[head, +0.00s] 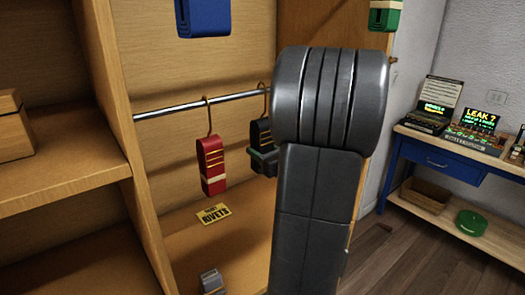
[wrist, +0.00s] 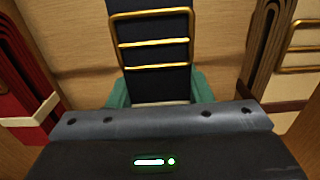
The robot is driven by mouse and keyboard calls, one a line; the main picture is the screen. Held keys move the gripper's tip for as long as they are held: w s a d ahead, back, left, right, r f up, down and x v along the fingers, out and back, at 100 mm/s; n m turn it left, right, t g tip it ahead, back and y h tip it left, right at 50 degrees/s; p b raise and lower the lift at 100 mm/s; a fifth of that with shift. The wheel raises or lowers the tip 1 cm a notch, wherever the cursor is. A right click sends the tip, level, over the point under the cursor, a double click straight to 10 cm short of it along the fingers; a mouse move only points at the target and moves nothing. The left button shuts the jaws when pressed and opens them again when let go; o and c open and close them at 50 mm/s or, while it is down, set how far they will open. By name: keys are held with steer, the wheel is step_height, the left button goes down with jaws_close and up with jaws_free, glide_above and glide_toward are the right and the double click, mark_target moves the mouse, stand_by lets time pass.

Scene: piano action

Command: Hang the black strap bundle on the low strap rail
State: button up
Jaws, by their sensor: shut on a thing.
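The black strap bundle (head: 261,133) with gold bands hangs upright by a hook at the low strap rail (head: 170,112), just right of the red bundle. Its hook is level with the rail, but I cannot tell whether the rail bears it. My gripper (head: 262,160) is shut on the bundle's lower part. In the wrist view the black bundle (wrist: 152,50) stands between the green finger pads (wrist: 155,92). My arm hides the rail's right part in the head view.
A red strap bundle (head: 211,165) hangs on the rail, left of the black one. A brown bundle (wrist: 270,50) is close at right in the wrist view. Blue (head: 203,17) and green (head: 384,16) bundles are higher up. A yellow "RIVETS" label (head: 213,214) lies below.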

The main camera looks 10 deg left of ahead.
steer(key=shift+f, duration=0.2)
steer(key=o, duration=1.2)
steer(key=b+v, duration=0.2)
steer(key=v, duration=1.2)
steer(key=shift+w+a, duration=0.15)
